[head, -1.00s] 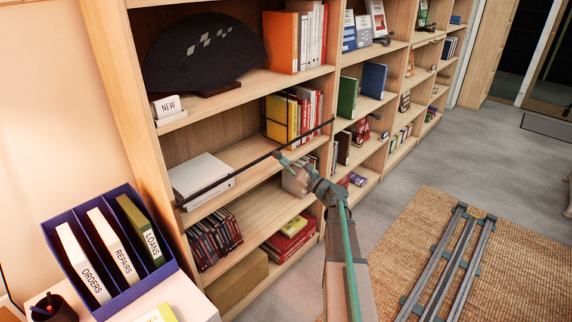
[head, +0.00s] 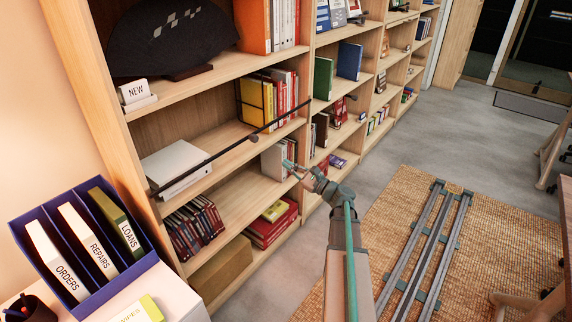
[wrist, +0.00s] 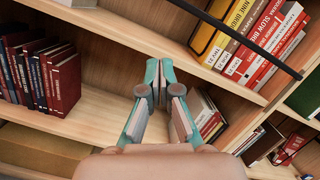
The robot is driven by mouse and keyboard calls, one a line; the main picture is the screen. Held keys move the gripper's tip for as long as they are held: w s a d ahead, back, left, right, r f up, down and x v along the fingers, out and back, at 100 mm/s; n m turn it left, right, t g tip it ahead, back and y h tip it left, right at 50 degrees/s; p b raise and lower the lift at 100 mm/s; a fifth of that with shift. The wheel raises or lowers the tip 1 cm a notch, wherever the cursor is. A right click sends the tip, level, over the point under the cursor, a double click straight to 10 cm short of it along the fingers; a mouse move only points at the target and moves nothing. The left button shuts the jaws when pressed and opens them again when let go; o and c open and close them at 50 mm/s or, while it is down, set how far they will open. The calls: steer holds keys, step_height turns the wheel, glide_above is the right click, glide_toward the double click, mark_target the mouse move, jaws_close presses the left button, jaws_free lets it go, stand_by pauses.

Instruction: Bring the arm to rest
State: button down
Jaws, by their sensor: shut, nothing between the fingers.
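My gripper (head: 292,168) is in front of the bookshelf (head: 98,100), near its lower shelves, in the head view. In the wrist view my gripper (wrist: 159,72) shows its two teal fingers with the tips together and nothing between them. Beyond the fingers is a lower shelf (wrist: 95,122) with dark red books on its left part. My arm (head: 347,240) reaches up from the bottom of the head view. Whether the fingers touch the shelf cannot be told.
A thin dark bar (head: 215,156) crosses the shelf front. A blue file holder (head: 42,262) stands on a white top at lower left. A woven rug (head: 385,218) with rails (head: 425,250) lies at right. Grey floor (head: 420,122) is clear beyond.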

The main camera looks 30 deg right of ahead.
stand_by(0.4)
steer(key=s+a+f+n+g, duration=0.3)
steer(key=a+f+n+g, duration=0.15)
steer(key=f, duration=0.35)
steer(key=s+a+f+n+g, duration=0.3)
steer(key=a+f, duration=0.2)
steer(key=f, duration=0.3)
steer(key=s+a+f+n+g, duration=0.3)
steer(key=a+f+n+g, duration=0.1)
steer(key=f, duration=0.4)
steer(key=s+a+f+n+g+h, duration=0.1)
steer(key=s+a+f+n+g, duration=0.4)
steer(key=s+f, duration=0.4)
steer(key=s+a+f+n+g+h, duration=0.2)
steer(key=s+a+f+n+g, duration=0.15)
steer(key=s+a+f, duration=0.5)
steer(key=s+a+f+n+g+h, duration=0.2)
steer(key=s+n+g+h, duration=0.1)
steer(key=s, duration=0.8)
steer(key=s+a+f+n+g+h, duration=0.2)
steer(key=s+a+n+g, duration=0.1)
steer(key=s, duration=0.8)
step_height(320, 180, up, 14)
steer(key=w+p, duration=0.1)
steer(key=p, duration=1.4)
steer(key=shift+d, duration=0.3)
